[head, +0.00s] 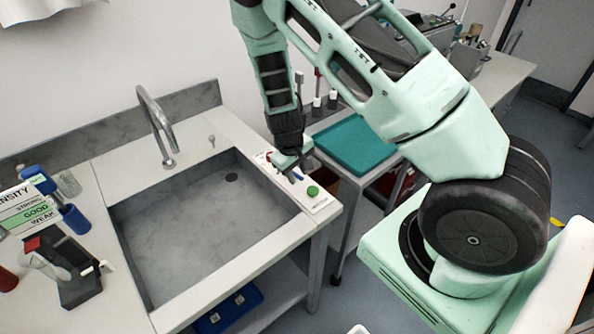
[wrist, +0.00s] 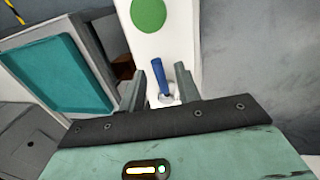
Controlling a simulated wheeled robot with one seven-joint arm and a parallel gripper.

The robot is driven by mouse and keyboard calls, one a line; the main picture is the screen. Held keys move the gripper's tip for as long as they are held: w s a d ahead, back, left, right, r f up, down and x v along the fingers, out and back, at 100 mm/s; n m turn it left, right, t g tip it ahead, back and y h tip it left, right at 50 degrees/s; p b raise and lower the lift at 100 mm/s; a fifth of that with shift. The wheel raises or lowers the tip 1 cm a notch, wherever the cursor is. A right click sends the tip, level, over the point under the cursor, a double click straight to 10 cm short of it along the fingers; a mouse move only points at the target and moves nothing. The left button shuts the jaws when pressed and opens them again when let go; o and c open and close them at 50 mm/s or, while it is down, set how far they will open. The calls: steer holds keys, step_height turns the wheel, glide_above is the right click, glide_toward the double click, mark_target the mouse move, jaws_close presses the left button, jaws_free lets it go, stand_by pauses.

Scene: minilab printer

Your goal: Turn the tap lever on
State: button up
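The tap lever is a small blue handle (head: 299,177) on a white panel (head: 323,203) at the right rim of the sink. The panel carries a green round mark (head: 313,191) at its near end and a red mark (head: 268,155) farther back. My gripper (head: 291,174) is low over the panel beside the lever. In the wrist view, my gripper (wrist: 163,78) is open. The blue lever (wrist: 159,70) shows between its two fingers, with a gap on each side. It points toward the green mark (wrist: 148,12). Its base is partly hidden by the gripper.
The sink basin (head: 190,235) is empty, with a curved metal faucet (head: 158,125) behind it. A teal tray (head: 357,143) lies on a table right of the sink. A density-sign stand (head: 35,215) and blue containers (head: 75,219) stand at the left.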

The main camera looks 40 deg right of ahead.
jaws_close()
steer(key=shift+a+m, duration=0.1)
steer(key=shift+m, duration=0.3)
steer(key=m, duration=0.1)
steer(key=a+m+p, duration=0.1)
steer(key=m, duration=0.1)
steer(key=shift+w+a+g, duration=0.15)
steer(key=shift+w+g, duration=0.1)
steer(key=shift+g, duration=0.15)
steer(key=shift+w+a+m+g+y+p, duration=0.1)
steer(key=shift+w+a+m+g, duration=0.1)
steer(key=shift+m, duration=0.65)
steer(key=shift+w+a+m+g+y+p, duration=0.15)
steer(key=shift+a+m, duration=0.1)
steer(key=shift+m, duration=0.55)
steer(key=shift+w+a+m+g+y+p, duration=0.1)
steer(key=shift+w+a+m, duration=0.1)
steer(key=shift+m, duration=0.65)
jaws_free()
